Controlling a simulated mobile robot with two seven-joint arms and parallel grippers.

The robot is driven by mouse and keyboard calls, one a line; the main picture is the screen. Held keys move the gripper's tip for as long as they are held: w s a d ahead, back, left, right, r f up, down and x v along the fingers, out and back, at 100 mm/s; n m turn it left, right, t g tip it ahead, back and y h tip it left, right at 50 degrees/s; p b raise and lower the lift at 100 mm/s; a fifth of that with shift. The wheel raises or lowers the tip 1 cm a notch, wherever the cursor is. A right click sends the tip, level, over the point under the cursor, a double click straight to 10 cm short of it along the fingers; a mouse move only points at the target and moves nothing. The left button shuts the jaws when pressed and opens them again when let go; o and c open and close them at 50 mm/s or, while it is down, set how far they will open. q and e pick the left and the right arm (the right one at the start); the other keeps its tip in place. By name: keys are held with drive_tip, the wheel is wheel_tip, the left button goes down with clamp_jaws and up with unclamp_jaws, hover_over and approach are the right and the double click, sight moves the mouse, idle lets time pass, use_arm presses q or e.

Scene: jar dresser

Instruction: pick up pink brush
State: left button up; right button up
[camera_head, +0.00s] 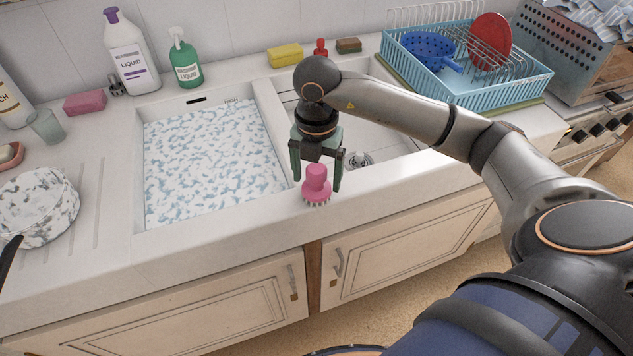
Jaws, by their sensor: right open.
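The pink brush (316,186) stands upright, bristles down, on the front ledge of the sink counter, just in front of the divider between the two basins. It has a round knob on top and a wider base with pale bristles. My right gripper (317,181) points down over the brush from behind. Its two dark fingers are open, one to the left and one to the right of the knob. I cannot tell whether either finger touches the brush. My left gripper does not show.
The left basin (213,155) holds foamy water; the right basin (385,140) looks empty around its drain. A blue dish rack (490,90) stands at the right back. Bottles, sponges and a small red brush (321,48) line the back.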

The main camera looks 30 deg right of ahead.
drive_tip(key=shift+c, duration=0.2)
clamp_jaws()
idle(0.6)
